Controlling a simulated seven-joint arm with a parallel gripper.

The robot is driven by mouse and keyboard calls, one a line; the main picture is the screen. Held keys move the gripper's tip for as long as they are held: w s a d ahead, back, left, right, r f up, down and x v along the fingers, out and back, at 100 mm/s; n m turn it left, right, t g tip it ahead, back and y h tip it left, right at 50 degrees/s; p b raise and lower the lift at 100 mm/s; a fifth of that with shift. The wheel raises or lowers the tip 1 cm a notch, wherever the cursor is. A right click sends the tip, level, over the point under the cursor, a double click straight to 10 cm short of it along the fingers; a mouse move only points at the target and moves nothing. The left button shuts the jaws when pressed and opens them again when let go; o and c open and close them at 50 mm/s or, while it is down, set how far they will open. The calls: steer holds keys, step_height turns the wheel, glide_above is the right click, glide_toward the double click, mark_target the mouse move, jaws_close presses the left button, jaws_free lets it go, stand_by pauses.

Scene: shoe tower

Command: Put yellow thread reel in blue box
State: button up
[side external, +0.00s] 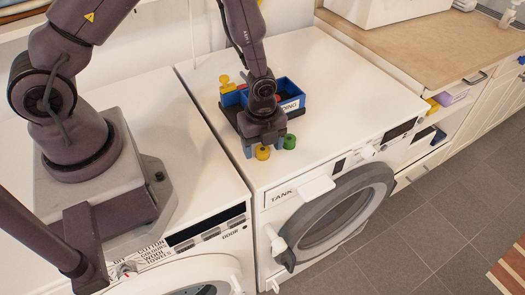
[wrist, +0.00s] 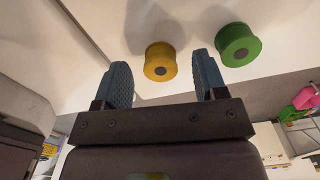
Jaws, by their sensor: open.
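The yellow thread reel (side external: 262,152) stands on the white top of the washing machine near its front edge. In the wrist view the yellow reel (wrist: 160,61) lies ahead of and between the two blue fingers, slightly left of centre. My gripper (side external: 264,147) is open and empty, low at the reel; in the wrist view my gripper (wrist: 163,75) shows its fingers spread. I cannot tell if a finger touches the reel. The blue box (side external: 290,92), with white lettering, stands behind my gripper and is partly hidden by the arm.
A green thread reel (side external: 290,141) stands right beside the yellow one, just outside the right finger in the wrist view (wrist: 239,45). Yellow and red items (side external: 227,84) are at the box's left. The machine top is clear to the right and behind.

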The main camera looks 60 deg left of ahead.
steer(key=shift+f, duration=0.6)
steer(key=c, duration=1.1)
steer(key=shift+o, duration=0.2)
steer(key=shift+r, duration=0.15)
